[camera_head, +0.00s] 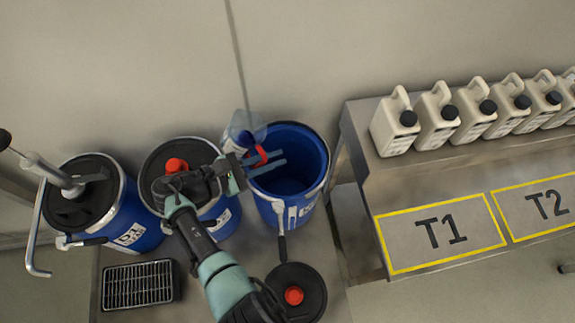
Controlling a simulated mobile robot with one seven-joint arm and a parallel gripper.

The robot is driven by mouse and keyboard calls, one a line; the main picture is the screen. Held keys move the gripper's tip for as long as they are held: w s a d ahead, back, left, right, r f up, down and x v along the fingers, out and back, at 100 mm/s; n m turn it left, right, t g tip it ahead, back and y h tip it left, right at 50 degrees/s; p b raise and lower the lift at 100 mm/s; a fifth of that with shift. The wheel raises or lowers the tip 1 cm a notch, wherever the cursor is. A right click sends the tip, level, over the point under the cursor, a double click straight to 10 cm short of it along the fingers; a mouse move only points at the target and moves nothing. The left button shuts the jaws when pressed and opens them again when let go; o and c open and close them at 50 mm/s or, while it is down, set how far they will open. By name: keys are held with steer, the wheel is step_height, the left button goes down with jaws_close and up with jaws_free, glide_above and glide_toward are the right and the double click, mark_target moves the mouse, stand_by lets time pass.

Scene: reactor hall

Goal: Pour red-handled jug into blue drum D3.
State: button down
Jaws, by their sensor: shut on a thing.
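A clear jug (243,127) with a red handle (262,155) is at the upper left rim of the open blue drum (312,207). It appears to hold blue liquid. My gripper (268,162) is shut on the jug by its red handle, over the left part of the drum's mouth. The drum's dark blue inside shows. Its label is too small to read, so I cannot confirm that it is D3. I cannot tell how far the jug is tilted, and no stream of liquid is visible.
A closed blue drum (223,224) stands beneath my arm, and one with a pump (128,222) stands further left. A black lid (314,282) and a floor grate (137,284) lie in front. A metal bench (365,170) at right holds several beige canisters (394,124).

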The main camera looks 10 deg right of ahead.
steer(key=shift+w+a+f+m+t+y+b, duration=0.2)
steer(key=shift+a+f+m+t+y+b, duration=0.15)
steer(key=shift+f+m+y+b, duration=0.5)
steer(key=shift+w+a+f+m+t+y+b, duration=0.25)
steer(key=shift+f+m+t+y, duration=0.35)
steer(key=shift+y, duration=0.55)
steer(key=shift+w+a+f+m+t+y+b, duration=0.15)
steer(key=shift+a+f+m+y+b, duration=0.35)
steer(key=shift+m+y, duration=0.45)
steer(key=shift+d+r+y+p, duration=0.15)
steer(key=shift+r+y+p, duration=0.1)
steer(key=shift+p, duration=0.15)
steer(key=shift+d+r+m+t+y+p, duration=0.15)
steer(key=shift+m+t+y+p, duration=0.15)
steer(key=shift+y+p, duration=0.3)
steer(key=shift+w+a, duration=0.15)
steer(key=shift+a, duration=0.25)
steer(key=shift+w+r+m+t+p, duration=0.2)
steer(key=shift+r+m+t+p, duration=0.1)
steer(key=shift+p, duration=0.15)
